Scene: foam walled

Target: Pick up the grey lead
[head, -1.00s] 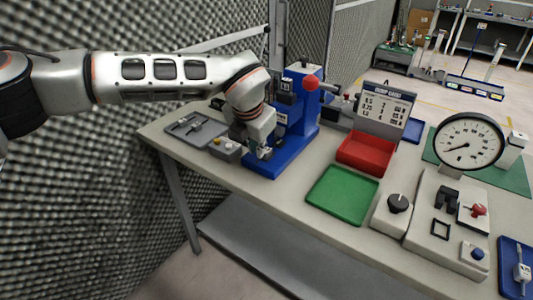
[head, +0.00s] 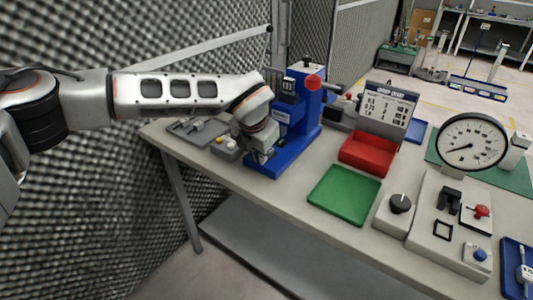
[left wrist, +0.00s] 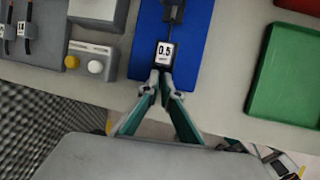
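My left gripper (head: 262,156) is low over the blue press base, at the table's near edge. In the left wrist view its fingertips (left wrist: 161,80) are close together, with a narrow gap, just at the near side of a black block labelled 0.5 (left wrist: 165,52). I cannot tell whether anything is pinched between them. Dark leads with small white tags (left wrist: 28,28) lie in the grey tray (left wrist: 50,50) at the upper left; the tray also shows in the head view (head: 212,133). I cannot tell which lead is the grey one. My right gripper is out of view.
The blue press (head: 303,105) stands right behind the gripper. A small box with yellow and white buttons (left wrist: 92,58) sits between tray and press. A green tray (head: 343,195), red bin (head: 366,153) and dial gauge (head: 473,142) stand to the right. A textured foam wall (head: 90,200) is at left.

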